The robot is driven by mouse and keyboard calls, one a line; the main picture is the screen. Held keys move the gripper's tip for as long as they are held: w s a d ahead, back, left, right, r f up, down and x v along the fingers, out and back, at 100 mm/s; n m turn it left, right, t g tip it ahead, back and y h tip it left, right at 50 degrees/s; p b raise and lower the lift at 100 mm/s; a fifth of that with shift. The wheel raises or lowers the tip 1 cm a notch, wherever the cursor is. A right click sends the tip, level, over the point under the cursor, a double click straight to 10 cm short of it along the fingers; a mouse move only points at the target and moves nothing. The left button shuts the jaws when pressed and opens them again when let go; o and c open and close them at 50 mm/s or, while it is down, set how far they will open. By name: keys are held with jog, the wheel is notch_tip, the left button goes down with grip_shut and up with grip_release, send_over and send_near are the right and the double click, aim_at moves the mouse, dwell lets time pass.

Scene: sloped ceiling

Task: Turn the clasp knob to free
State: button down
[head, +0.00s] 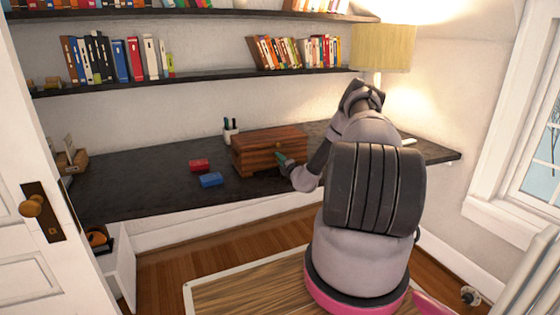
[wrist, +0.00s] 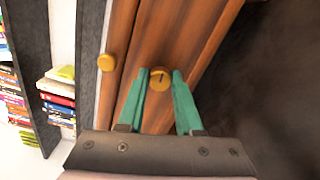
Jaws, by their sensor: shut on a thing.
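A wooden box (head: 262,142) with a striped brown grain stands on the dark desk. In the wrist view, the round brass clasp knob (wrist: 160,77) with a dark line across its face sits on the front of the box (wrist: 190,35). My gripper (wrist: 160,73) has a teal finger on each side of this knob and is shut on it. A second, plain brass knob (wrist: 106,62) is to the left in the wrist view. In the head view my gripper (head: 281,159) is at the box's front face, where the clasp knob is too small to make out.
A red block (head: 199,165) and a blue block (head: 211,180) lie on the desk (head: 130,190) left of the box. A pen cup (head: 231,132) stands behind it. A lamp (head: 382,48) is at the back right. Bookshelves (head: 200,76) hang above. The desk's left part is mostly clear.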

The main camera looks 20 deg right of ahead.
jog(key=shift+f+m, duration=0.1)
jog(key=shift+m, duration=0.4)
jog(key=c, duration=0.6)
grip_release()
jog(key=s, duration=1.1)
jog(key=shift+d, duration=0.2)
